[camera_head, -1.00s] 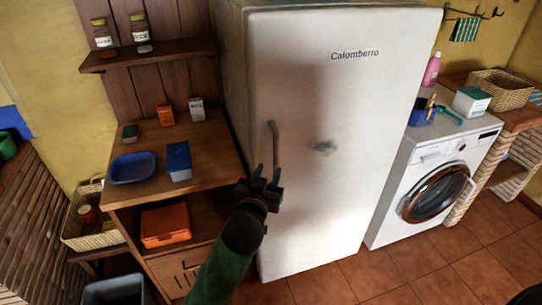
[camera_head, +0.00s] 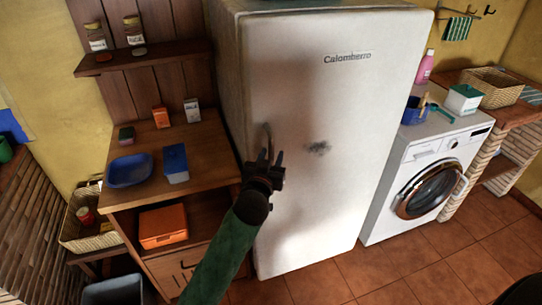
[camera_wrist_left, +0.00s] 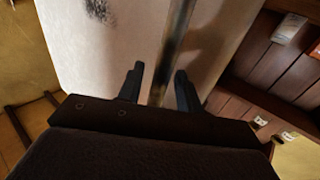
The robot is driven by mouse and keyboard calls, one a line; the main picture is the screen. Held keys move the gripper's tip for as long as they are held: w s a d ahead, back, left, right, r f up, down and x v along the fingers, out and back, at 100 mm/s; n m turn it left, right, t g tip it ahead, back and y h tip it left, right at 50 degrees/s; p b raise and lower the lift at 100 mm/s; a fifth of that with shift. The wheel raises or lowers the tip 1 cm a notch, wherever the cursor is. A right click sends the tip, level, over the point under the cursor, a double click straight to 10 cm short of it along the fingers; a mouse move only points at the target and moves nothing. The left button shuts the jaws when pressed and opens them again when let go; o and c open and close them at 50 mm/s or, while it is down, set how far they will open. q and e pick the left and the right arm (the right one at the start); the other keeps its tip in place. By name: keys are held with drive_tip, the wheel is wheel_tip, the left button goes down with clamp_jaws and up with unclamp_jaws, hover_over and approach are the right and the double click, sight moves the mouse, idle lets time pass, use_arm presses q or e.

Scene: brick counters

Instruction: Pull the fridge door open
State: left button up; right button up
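The white fridge door (camera_head: 335,180) is shut and shows a dark smudge near its middle. Its slim vertical handle (camera_head: 267,136) is on the door's left side; my gripper hides the lower part. My left gripper (camera_head: 269,156) is at the handle, pointing up along the door. In the left wrist view the fingers (camera_wrist_left: 158,88) are apart, with a dark bar that looks like the handle (camera_wrist_left: 174,45) between them. I cannot tell whether either finger touches it.
A wooden shelf unit (camera_head: 205,153) with a blue tray (camera_head: 129,171) and boxes stands close left of the fridge. A washing machine (camera_head: 430,175) stands to the right. The tiled floor (camera_head: 385,270) in front shows free room.

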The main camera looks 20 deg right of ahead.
use_arm(q)
clamp_jaws()
drive_tip(key=shift+s, duration=0.1)
